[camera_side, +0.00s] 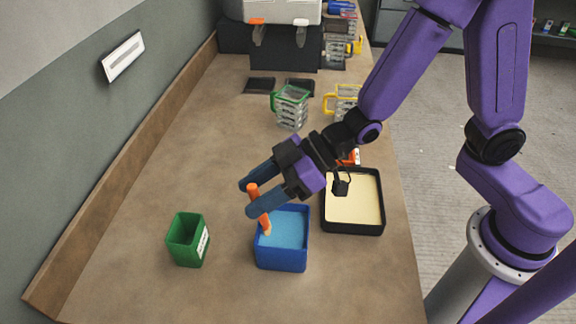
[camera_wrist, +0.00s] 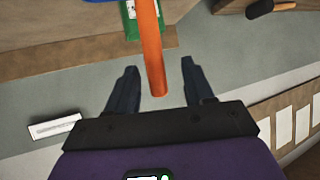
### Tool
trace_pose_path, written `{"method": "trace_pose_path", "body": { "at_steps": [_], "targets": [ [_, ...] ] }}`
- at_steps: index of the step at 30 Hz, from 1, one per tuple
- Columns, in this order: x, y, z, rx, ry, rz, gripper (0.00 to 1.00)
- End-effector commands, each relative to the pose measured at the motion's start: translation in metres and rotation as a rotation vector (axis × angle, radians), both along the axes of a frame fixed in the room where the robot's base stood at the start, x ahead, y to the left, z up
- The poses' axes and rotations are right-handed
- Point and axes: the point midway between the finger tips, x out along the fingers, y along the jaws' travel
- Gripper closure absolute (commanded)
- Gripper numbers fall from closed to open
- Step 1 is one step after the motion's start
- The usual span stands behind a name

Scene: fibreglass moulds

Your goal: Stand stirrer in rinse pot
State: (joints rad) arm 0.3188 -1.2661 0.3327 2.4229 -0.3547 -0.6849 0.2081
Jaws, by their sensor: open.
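An orange stirrer (camera_side: 259,207) stands tilted in a square blue pot (camera_side: 281,258) of light-blue contents, its lower end in the pot and its top leaning left above the rim. My gripper (camera_side: 248,198) is open, its two dark fingers on either side of the stirrer's upper part. In the wrist view the stirrer (camera_wrist: 152,50) runs between the open fingers (camera_wrist: 160,77), with a gap on both sides. A small green pot (camera_side: 185,250) with a white label stands left of the blue pot; its label is too small to read.
A black tray of cream-coloured material (camera_side: 353,198) lies right of the blue pot. Green-handled (camera_side: 291,106) and yellow-handled (camera_side: 346,100) clear jugs stand farther back. A raised wooden edge (camera_side: 130,165) runs along the left wall. The bench between the green pot and the jugs is clear.

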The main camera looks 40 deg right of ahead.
Motion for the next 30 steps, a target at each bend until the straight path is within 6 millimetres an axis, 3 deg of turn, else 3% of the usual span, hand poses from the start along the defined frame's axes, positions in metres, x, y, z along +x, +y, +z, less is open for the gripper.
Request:
{"method": "trace_pose_path", "body": {
  "at_steps": [7,30],
  "targets": [
    [-0.005,-0.013,0.009,0.002,-0.001,0.000,0.48],
    [-0.036,-0.096,0.059,0.002,-0.003,-0.002,0.48]
  ]
}}
